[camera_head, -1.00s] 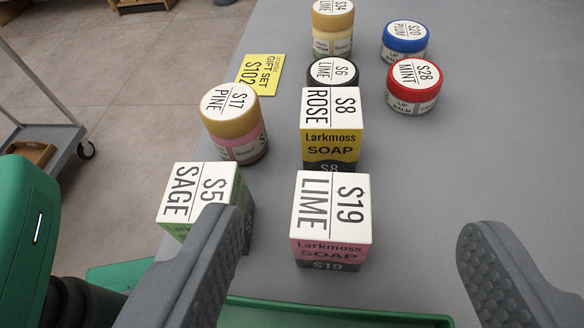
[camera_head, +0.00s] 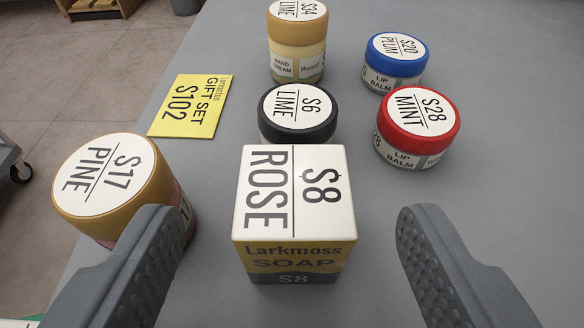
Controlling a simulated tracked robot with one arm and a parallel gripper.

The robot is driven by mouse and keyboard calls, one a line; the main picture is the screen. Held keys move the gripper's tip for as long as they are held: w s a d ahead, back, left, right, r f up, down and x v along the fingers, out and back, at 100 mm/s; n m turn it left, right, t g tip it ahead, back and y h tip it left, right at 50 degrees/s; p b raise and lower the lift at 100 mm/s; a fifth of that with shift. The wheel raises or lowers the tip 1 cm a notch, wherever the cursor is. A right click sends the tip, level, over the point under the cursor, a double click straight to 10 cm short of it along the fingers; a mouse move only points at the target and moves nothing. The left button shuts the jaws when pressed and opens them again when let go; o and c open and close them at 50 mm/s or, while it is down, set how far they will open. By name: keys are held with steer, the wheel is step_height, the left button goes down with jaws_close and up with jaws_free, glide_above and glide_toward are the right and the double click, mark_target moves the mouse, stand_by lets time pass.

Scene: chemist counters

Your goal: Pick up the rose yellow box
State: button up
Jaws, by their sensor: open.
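The rose yellow box (camera_head: 293,258) stands upright on the grey counter in the middle of the view. Its white top reads ROSE and S8, and its yellow front reads Larkmoss SOAP. My gripper (camera_head: 285,240) is open and empty, with one finger to the left of the box and one to the right.
The pine jar (camera_head: 112,185) stands close left of the box. The black-lidded lime jar (camera_head: 297,113) is right behind it. Red mint (camera_head: 417,127) and blue plum (camera_head: 397,60) jars stand back right, a tan-lidded lime jar (camera_head: 297,42) behind. A yellow gift set card (camera_head: 189,106) lies back left.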

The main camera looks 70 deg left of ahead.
mark_target(293, 195)
steer(key=shift+x, duration=1.7)
steer(key=shift+r, duration=0.15)
steer(key=c, duration=1.1)
